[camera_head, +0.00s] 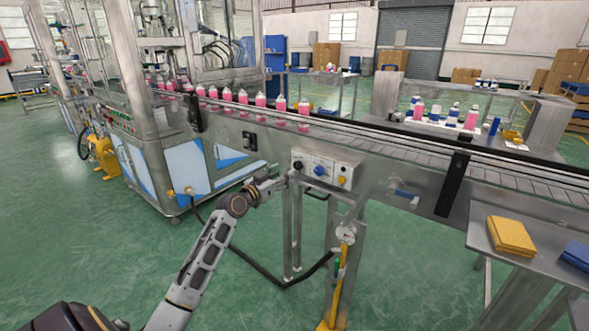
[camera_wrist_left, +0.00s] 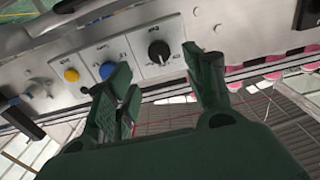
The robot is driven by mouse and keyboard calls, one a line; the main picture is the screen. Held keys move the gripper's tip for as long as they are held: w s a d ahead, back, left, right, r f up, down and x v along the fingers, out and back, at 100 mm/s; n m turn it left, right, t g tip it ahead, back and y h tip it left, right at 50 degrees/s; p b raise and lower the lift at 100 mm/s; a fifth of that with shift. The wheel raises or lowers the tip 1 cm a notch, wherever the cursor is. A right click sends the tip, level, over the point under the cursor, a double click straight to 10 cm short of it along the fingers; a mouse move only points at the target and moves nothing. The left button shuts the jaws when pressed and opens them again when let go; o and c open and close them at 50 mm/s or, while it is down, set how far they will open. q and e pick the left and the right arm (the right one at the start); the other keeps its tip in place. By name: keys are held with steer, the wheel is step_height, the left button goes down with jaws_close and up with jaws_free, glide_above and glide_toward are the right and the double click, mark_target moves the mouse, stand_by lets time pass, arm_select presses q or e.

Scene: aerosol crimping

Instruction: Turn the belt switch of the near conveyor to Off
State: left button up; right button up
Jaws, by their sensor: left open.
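The near conveyor (camera_head: 480,175) carries a control box (camera_head: 327,172) with a black rotary switch (camera_head: 297,165), a blue knob (camera_head: 320,170) and a yellow knob (camera_head: 342,181). My left gripper (camera_head: 284,181) is at the box's left end, close to the black switch. In the left wrist view, the dark green fingers of the left gripper (camera_wrist_left: 160,62) are open. The black switch (camera_wrist_left: 158,52) shows between and beyond their tips, with a pale pointer mark. I cannot tell whether they touch it. The blue knob (camera_wrist_left: 107,70) is beside one finger. Labels are too small to read. My right gripper is out of view.
Pink bottles (camera_head: 243,97) stand in a row on the conveyor. A side table (camera_head: 485,238) with yellow cloths (camera_head: 510,235) stands at the right. The green floor (camera_head: 240,285) beside my left arm is partly clear.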

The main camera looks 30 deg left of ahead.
mark_target(297, 166)
arm_select(q)
steer(key=w, duration=0.3)
steer(key=shift+d, duration=0.15)
steer(key=shift+w+d+b, duration=0.1)
steer(key=shift+w+b, duration=0.25)
steer(key=shift+w, duration=1.65)
steer(key=shift+w+d, duration=0.1)
steer(key=shift+w, duration=0.15)
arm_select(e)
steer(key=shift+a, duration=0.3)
